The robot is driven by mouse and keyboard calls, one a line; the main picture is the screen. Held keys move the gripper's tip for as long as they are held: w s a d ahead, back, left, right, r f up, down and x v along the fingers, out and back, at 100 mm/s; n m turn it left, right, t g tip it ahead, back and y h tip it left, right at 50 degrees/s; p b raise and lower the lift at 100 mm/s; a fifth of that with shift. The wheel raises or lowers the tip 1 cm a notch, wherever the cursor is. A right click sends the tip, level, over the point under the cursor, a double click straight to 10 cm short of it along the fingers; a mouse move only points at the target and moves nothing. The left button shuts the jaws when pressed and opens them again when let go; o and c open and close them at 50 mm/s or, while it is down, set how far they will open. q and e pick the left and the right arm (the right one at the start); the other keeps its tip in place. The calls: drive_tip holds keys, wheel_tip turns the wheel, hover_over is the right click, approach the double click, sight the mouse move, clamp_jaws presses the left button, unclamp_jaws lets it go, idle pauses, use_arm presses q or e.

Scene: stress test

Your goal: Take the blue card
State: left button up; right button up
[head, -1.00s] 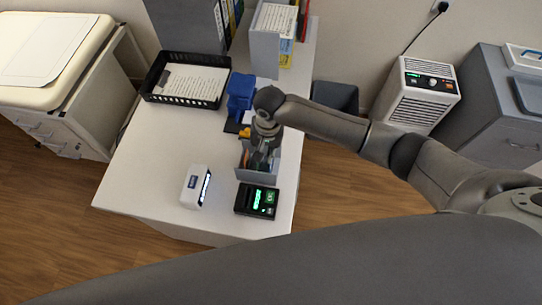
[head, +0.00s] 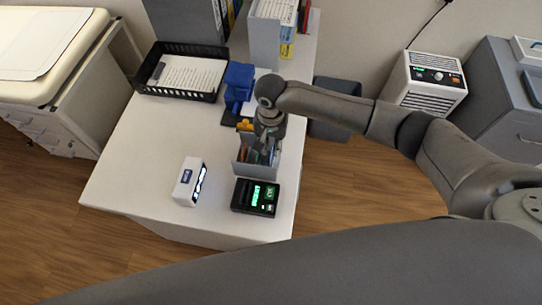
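A grey open-topped holder (head: 243,168) stands on the white desk, with several thin upright items in it. I cannot make out which of them is a blue card at this size. My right gripper (head: 265,152) points down at the holder's right part, and its fingers overlap the items there. The dark fingers are too small and too much covered to show whether they are open or hold anything. My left gripper is out of view.
A black terminal (head: 255,197) with a green screen and a white device (head: 188,181) stand in front of the holder. Behind it are a blue object (head: 238,82) and a black tray (head: 153,86) with paper. The desk's left front (head: 130,170) is clear.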

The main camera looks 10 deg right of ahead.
drive_tip(key=shift+f+b, duration=0.5)
drive_tip(key=shift+f, duration=1.5)
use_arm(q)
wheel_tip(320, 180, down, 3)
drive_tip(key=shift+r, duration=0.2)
use_arm(e)
clamp_jaws()
wheel_tip(320, 180, up, 8)
drive_tip(key=p, duration=0.9)
drive_tip(key=shift+r, duration=0.1)
use_arm(q)
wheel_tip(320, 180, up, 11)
drive_tip(key=p, duration=0.1)
use_arm(e)
drive_tip(key=shift+r, duration=0.9)
